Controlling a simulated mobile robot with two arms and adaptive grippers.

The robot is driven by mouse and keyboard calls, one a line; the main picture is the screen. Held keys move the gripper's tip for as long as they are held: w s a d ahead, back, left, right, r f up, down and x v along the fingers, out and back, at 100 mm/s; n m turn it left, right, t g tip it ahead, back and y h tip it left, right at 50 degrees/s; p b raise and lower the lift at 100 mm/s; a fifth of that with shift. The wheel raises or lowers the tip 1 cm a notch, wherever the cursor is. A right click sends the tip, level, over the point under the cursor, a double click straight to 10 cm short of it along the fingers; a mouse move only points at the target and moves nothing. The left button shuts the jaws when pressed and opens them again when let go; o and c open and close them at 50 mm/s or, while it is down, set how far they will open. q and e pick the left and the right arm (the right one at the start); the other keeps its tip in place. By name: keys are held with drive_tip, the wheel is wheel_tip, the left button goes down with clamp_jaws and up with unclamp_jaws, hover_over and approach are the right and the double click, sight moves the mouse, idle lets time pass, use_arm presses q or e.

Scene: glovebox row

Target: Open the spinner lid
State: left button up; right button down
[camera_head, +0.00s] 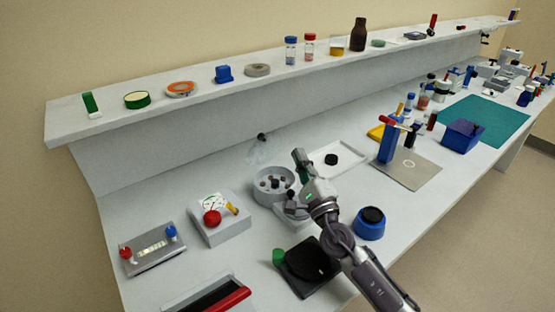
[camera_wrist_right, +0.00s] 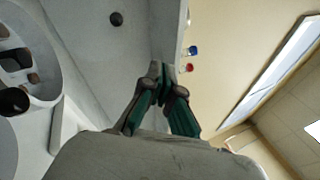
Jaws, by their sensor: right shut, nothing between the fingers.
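The spinner is a round grey bowl (camera_head: 268,200) with dark and brown pieces around a dark hub inside it. A faint see-through lid (camera_head: 260,152) with a black knob (camera_head: 262,136) seems to stand raised behind the bowl, so the bowl's inside is uncovered. My right gripper (camera_head: 299,155) is just right of the bowl, fingers pointing up and away, shut and empty, apart from the lid. The wrist view shows its green-padded fingers (camera_wrist_right: 162,80), part of the bowl (camera_wrist_right: 44,45) at the left and a black knob (camera_wrist_right: 116,18). My left gripper is not in view.
A white tray (camera_head: 350,152) with a black round piece lies right of the gripper. A grey box with a red knob (camera_head: 212,217) stands left of the spinner. A blue pot (camera_head: 369,230) and a black plate (camera_head: 309,266) are in front. The shelf (camera_head: 205,95) runs along behind.

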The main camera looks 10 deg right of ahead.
sight(266, 141)
drive_tip(key=s+f+n+y, duration=0.1)
drive_tip(key=n, duration=0.1)
drive_tip(key=s+f+n+g+y+b, duration=0.1)
drive_tip(key=f+n+y, duration=0.1)
drive_tip(key=f+n+g+y, duration=0.1)
drive_tip(key=f+n, duration=0.1)
drive_tip(key=shift+s+d+b, duration=0.2)
drive_tip(key=shift+s+b, duration=0.2)
drive_tip(key=shift+s+f+n+g+y, duration=0.15)
drive_tip(key=shift+f+n+g+y, duration=0.2)
drive_tip(key=shift+n, duration=0.35)
drive_tip(key=shift+a+r+g, duration=0.15)
drive_tip(key=shift+r+g, duration=0.1)
drive_tip(key=p+x, duration=0.1)
drive_tip(key=x, duration=1.1)
drive_tip(key=shift+a+r, duration=0.15)
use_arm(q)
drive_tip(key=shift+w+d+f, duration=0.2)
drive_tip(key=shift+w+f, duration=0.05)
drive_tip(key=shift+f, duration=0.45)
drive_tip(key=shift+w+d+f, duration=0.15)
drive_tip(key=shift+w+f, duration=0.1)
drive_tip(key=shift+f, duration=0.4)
use_arm(e)
drive_tip(key=shift+w+a+r, duration=0.15)
drive_tip(key=shift+w+a, duration=0.05)
drive_tip(key=shift+w, duration=0.5)
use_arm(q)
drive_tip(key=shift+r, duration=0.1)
